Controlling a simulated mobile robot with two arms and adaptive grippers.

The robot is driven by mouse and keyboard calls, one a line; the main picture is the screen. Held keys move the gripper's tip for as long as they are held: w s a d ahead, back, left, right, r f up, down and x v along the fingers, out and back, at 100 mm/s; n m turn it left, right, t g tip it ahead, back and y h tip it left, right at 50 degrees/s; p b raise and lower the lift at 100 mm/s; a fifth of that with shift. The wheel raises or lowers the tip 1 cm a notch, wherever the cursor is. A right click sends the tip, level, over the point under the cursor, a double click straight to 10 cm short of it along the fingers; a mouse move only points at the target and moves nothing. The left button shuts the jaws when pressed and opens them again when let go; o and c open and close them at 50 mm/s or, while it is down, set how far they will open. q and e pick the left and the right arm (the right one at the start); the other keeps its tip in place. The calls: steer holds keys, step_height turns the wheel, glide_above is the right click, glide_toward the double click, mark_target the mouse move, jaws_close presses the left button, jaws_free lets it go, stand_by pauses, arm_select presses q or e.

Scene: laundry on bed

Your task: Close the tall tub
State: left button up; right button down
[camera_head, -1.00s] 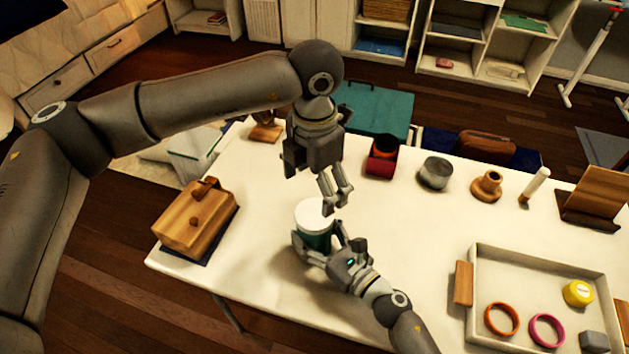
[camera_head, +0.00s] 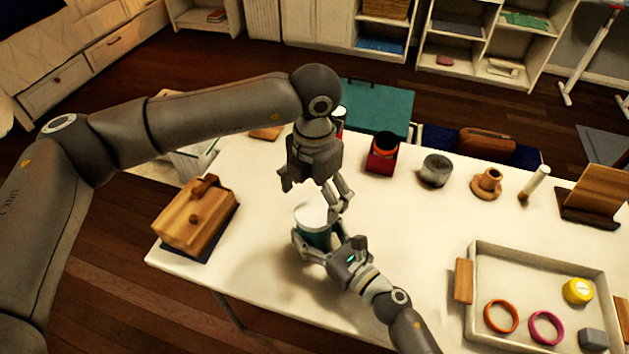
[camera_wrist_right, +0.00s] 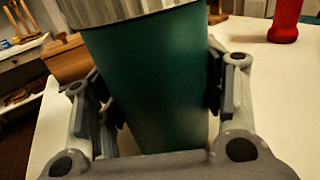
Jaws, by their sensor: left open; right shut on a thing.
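The tall tub (camera_head: 316,238) stands on the white table, with a teal body and a pale round top. In the right wrist view the teal body (camera_wrist_right: 150,85) fills the middle, with a ridged greyish lid rim (camera_wrist_right: 110,10) at its top. Whether the lid is fully seated I cannot tell. My right gripper (camera_head: 318,246) is shut around the tub's body, a finger on each side, below the rim. My left gripper (camera_head: 333,207) is open, pointing down, its fingertips at the far right of the lid. Whether they touch the lid I cannot tell.
A wooden box (camera_head: 196,222) stands left of the tub. A grey tray (camera_head: 480,298) with rings and a yellow tin lies to the right. A red holder (camera_head: 381,162), a grey tin (camera_head: 436,171) and a wooden piece (camera_head: 487,184) line the far edge. The table's middle right is clear.

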mark_target(314, 210)
arm_select(q)
steer(key=shift+f, duration=2.1)
steer(key=c, duration=1.1)
steer(key=shift+m, duration=0.9)
steer(key=o, duration=1.2)
step_height(314, 210, up, 12)
steer(key=shift+r, duration=0.1)
